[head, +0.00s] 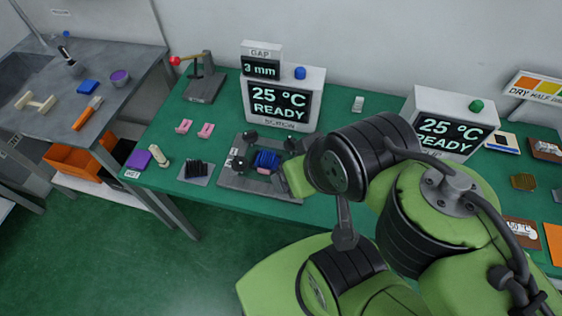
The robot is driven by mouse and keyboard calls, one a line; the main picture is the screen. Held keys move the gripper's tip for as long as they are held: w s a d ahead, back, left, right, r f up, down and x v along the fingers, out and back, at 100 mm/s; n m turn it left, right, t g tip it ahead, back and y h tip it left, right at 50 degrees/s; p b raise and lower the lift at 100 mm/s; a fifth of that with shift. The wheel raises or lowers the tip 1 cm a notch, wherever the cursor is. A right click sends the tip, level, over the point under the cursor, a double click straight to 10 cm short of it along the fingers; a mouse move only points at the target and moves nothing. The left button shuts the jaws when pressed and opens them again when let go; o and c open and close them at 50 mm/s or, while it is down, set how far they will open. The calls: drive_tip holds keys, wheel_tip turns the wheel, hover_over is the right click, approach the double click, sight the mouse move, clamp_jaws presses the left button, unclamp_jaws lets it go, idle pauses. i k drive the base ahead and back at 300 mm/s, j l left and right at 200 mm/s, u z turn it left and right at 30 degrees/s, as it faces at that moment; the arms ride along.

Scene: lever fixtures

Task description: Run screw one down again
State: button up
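A grey fixture plate (232,180) lies on the green bench, with several black knobs around it and a blue ribbed part (266,159) in its middle. A small pink piece shows just below the blue part. Behind the plate stands a grey box (315,98) whose screen reads "25 °C READY", with a small label under it too small to read surely. A "GAP 3 mm" display (261,67) sits on its left. I cannot tell which part is screw one. My green and black arm covers the plate's right side.
A red-knobbed lever (204,88) stands back left. Two pink pieces (205,130), a black ribbed block (194,169), a cream peg (159,156) and a purple block (138,158) lie left. A second "25 °C READY" box (452,104) stands right. A grey table (60,125) adjoins left.

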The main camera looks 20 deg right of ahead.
sight(251, 136)
drive_tip(key=i+j+u, duration=0.2)
drive_tip(key=j+u, duration=0.25)
drive_tip(key=i+j+u, duration=0.2)
drive_tip(key=u, duration=0.3)
